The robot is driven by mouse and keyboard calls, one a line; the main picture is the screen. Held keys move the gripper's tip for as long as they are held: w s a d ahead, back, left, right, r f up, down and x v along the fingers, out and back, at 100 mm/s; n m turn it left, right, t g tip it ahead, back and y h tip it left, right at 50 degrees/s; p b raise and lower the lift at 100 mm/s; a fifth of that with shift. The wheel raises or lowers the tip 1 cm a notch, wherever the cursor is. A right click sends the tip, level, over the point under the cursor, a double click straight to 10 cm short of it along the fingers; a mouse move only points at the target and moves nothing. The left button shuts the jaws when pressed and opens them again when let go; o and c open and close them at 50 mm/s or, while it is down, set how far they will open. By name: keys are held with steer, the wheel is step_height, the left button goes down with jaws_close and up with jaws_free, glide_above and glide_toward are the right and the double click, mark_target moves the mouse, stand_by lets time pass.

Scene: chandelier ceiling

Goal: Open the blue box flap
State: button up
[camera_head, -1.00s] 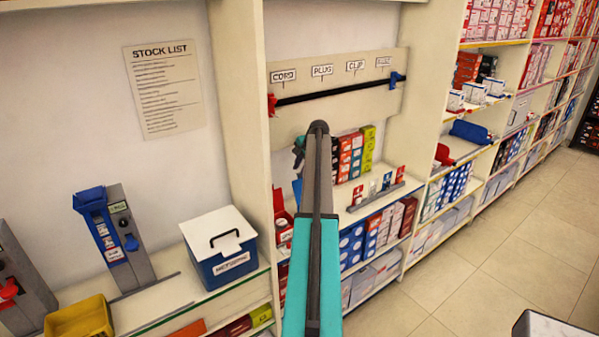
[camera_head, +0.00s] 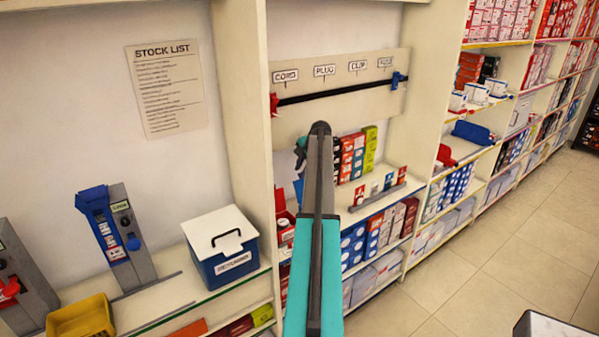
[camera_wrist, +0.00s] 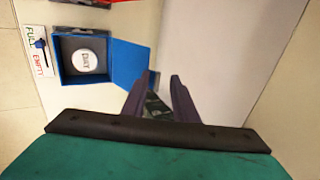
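A blue box (camera_wrist: 87,77) with a dark inside shows at the upper left of the wrist view. A white round piece with dark lettering (camera_wrist: 85,61) sits in it. Its blue flap (camera_wrist: 130,62) stands swung out to the right, away from the opening. My gripper (camera_wrist: 163,79) is to the right of the flap. Its fingers are apart, with no held thing visible between the tips. The left finger is close to the flap's outer edge; I cannot tell whether they touch. In the head view my arm hides most of the gripper and the area around the box.
A label strip with a dark blue slider (camera_wrist: 40,44) is left of the box. In the head view, a blue-and-white lidded box (camera_head: 222,249) and a yellow bin (camera_head: 81,318) stand on the left shelf. Stocked shelves line the right.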

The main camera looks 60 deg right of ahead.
steer(key=shift+w+f, duration=0.3)
steer(key=shift+f, duration=0.1)
steer(key=shift+s+r, duration=0.1)
steer(key=shift+r, duration=0.05)
steer(key=shift+s+r+b, duration=0.25)
steer(key=shift+r+b, duration=0.1)
steer(key=shift+r, duration=0.1)
steer(key=b+v, duration=0.3)
steer(key=v, duration=1)
steer(key=shift+r, duration=0.15)
steer(key=shift+s+a, duration=0.1)
